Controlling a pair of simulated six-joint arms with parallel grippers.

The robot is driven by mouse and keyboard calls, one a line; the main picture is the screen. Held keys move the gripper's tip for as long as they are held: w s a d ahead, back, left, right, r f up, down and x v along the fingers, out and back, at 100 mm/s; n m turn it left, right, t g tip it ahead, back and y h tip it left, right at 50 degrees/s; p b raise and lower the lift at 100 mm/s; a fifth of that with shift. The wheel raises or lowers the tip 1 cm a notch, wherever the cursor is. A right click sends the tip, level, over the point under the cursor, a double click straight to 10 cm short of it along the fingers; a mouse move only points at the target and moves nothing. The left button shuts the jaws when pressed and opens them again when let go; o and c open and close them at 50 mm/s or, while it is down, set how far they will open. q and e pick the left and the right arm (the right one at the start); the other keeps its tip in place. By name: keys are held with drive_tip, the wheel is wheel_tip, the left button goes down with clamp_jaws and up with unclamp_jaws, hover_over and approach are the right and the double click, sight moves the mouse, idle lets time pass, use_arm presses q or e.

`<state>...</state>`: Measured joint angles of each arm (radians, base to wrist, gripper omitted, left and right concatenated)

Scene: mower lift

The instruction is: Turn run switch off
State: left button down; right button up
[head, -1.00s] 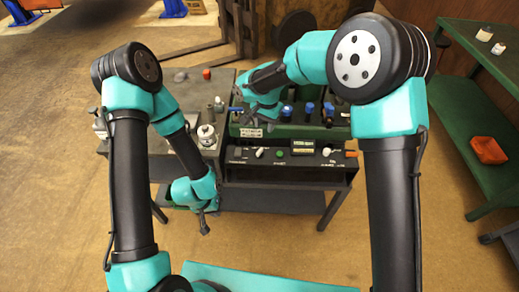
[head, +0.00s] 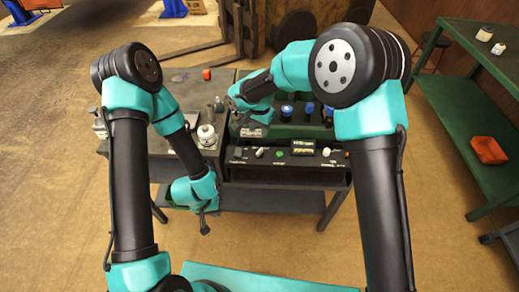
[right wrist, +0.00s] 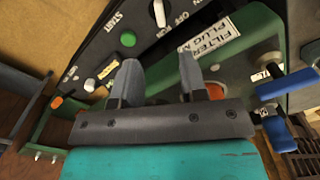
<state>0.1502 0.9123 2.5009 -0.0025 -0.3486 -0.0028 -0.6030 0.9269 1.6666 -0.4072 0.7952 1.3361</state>
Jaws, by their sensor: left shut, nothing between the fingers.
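The control panel (head: 240,166) carries a white switch (head: 260,152) left of a green button (head: 280,153). In the right wrist view the white switch (right wrist: 160,12) sits at the top edge beside a label reading "OFF", near the green START button (right wrist: 127,39). My right gripper (head: 240,104) is above and behind the panel's left part. In the right wrist view its two fingers (right wrist: 160,70) are apart with nothing gripped, over the green housing and short of the switch. My left gripper (head: 205,228) is shut and empty, low in front of the bench.
A display (head: 303,145) and a second white knob (head: 326,152) are farther right on the panel. Blue-capped parts (head: 287,110) stand behind it. A white bottle (head: 206,135) stands to the left.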

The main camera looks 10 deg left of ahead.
sight(259, 151)
wheel_tip(259, 151, down, 12)
drive_tip(key=shift+f, duration=0.1)
idle(0.4)
drive_tip(key=shift+c, duration=0.4)
clamp_jaws()
